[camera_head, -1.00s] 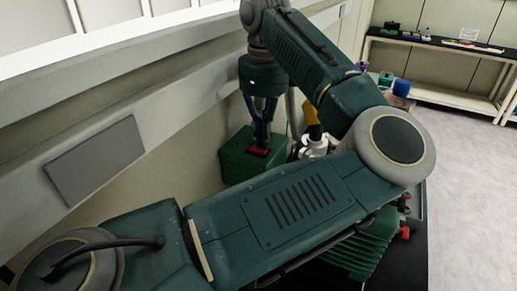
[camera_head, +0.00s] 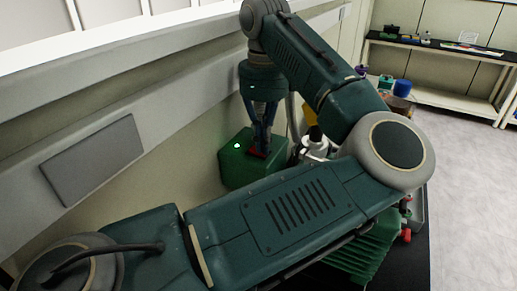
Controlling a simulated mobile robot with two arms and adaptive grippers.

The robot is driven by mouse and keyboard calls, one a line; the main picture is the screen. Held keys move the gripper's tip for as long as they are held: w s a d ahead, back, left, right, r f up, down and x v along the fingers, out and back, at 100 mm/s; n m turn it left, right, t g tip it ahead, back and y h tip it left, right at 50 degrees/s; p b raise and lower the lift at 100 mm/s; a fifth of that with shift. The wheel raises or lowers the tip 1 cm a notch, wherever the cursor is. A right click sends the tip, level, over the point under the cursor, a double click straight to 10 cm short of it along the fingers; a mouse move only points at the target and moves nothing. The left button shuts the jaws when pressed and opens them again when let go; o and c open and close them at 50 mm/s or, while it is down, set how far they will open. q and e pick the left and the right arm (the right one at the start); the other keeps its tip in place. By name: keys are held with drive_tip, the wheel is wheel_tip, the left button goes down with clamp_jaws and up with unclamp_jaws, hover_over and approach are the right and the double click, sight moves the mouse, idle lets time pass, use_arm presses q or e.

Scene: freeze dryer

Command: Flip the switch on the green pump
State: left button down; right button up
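The green pump (camera_head: 236,166) stands behind my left arm, close to the wall; its lower right part is hidden by the arm. A small red switch (camera_head: 257,153) is on its top. My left gripper (camera_head: 260,146) points down with its dark blue fingers at the red switch. The fingertips look close together and at or touching the switch; I cannot tell whether they grip it. A small bright white-green spot (camera_head: 237,146) shows on the pump's top, left of the switch. My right gripper is not in view.
White and yellow fittings (camera_head: 313,146) stand just right of the pump. Ribbed green equipment (camera_head: 362,250) lies under my arm on a black surface. A blue container (camera_head: 402,88) stands farther back. A shelf bench (camera_head: 440,92) is at the far right, with clear floor before it.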

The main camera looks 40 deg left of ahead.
use_arm(q)
drive_tip(key=shift+r+p, duration=1.2)
drive_tip(key=shift+r, duration=1.05)
drive_tip(key=shift+r+p, duration=0.75)
drive_tip(key=shift+r, duration=0.35)
drive_tip(key=shift+a, duration=0.1)
